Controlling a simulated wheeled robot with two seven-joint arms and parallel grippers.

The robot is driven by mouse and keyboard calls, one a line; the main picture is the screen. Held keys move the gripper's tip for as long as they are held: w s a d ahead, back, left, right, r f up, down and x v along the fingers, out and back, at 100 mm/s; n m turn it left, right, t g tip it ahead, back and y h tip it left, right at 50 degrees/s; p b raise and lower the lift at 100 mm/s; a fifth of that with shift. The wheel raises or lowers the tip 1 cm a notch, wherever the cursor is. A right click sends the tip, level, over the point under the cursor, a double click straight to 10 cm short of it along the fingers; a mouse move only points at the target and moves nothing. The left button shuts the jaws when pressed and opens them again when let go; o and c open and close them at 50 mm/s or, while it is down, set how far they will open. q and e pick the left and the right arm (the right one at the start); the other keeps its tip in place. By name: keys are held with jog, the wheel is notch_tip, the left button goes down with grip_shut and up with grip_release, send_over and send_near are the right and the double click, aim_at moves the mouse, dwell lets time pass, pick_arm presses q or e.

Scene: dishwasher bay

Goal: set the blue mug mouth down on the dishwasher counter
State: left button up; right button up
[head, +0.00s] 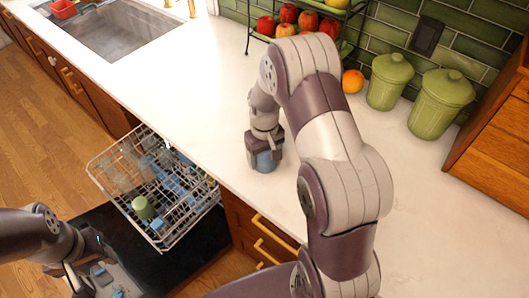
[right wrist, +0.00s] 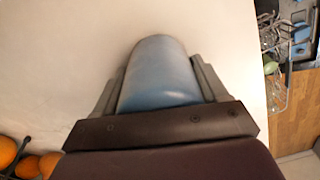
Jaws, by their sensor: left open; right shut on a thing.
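The blue mug (head: 266,162) is at the white counter (head: 215,105), near its front edge beside the dishwasher. My right gripper (head: 265,152) is shut on it from above, with the fingers on opposite sides. In the right wrist view the mug (right wrist: 160,75) fills the space between the fingers of my right gripper (right wrist: 160,88). The mug's base appears at or very close to the counter; I cannot tell whether it touches. Its mouth is not visible, so I cannot tell which way it faces. My left gripper (head: 98,278) is open and empty over the dark dishwasher door.
The pulled-out dishwasher rack (head: 172,243) holds a green cup (head: 142,207) and other dishes. Two green canisters (head: 388,82) (head: 440,102), an orange (head: 352,81) and a fruit stand (head: 262,36) stand at the back. A sink (head: 120,35) lies far left. Counter left of the mug is clear.

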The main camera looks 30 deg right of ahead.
jog(key=shift+s+a+r, duration=0.1)
jog(key=shift+s+r, duration=0.05)
jog(key=shift+f, duration=0.2)
jog(key=shift+f, duration=0.35)
jog(key=o, duration=1.1)
jog(key=shift+r, duration=0.1)
notch_tip(320, 180, up, 12)
jog(key=shift+r+b, duration=0.1)
jog(key=shift+b, duration=0.85)
jog(key=shift+r, duration=0.2)
